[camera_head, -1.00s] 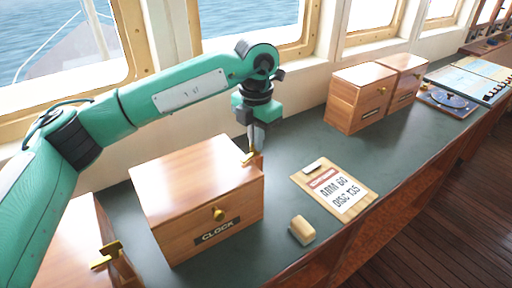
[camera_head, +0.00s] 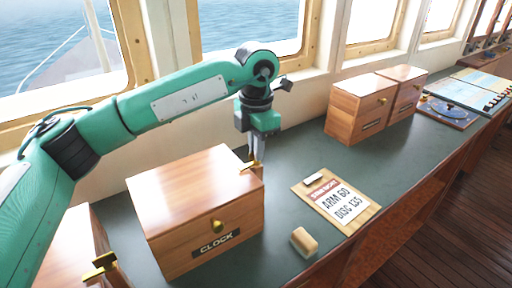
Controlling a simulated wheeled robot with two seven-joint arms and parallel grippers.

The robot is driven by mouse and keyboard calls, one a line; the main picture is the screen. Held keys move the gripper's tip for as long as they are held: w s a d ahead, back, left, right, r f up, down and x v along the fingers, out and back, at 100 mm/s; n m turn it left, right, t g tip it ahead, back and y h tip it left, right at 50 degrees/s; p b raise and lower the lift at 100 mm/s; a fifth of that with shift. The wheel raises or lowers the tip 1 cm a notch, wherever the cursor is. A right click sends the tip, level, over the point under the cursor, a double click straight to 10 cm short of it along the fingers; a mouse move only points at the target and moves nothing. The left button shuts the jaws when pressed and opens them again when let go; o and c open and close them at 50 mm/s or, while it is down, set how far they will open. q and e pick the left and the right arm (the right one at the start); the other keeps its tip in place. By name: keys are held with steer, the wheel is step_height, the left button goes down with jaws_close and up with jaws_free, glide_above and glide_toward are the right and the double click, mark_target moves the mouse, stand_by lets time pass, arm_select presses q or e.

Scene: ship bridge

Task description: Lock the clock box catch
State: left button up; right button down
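The clock box (camera_head: 190,200) is a wooden box with a dark CLOCK label (camera_head: 215,243) and a round brass knob (camera_head: 217,226) on its front. A brass catch (camera_head: 250,167) sits at its right top edge. My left gripper (camera_head: 259,160) points down just behind and beside the catch, at the box's right rear side. Its fingers are partly hidden by the box and catch, so I cannot tell whether they touch the catch or how wide they are. My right gripper is not in view.
Another wooden box (camera_head: 75,255) with a brass catch (camera_head: 100,266) stands at the lower left. A clipboard (camera_head: 336,200) and a small tan block (camera_head: 304,242) lie to the right. Two wooden boxes (camera_head: 358,108) stand farther back. The green desktop (camera_head: 290,165) between them is clear.

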arm_select(q)
steer(key=o, duration=0.3)
steer(key=shift+r, duration=0.1)
steer(key=shift+r, duration=0.4)
step_height(320, 180, up, 13)
steer(key=shift+f+b, duration=0.1)
steer(key=shift+b, duration=0.65)
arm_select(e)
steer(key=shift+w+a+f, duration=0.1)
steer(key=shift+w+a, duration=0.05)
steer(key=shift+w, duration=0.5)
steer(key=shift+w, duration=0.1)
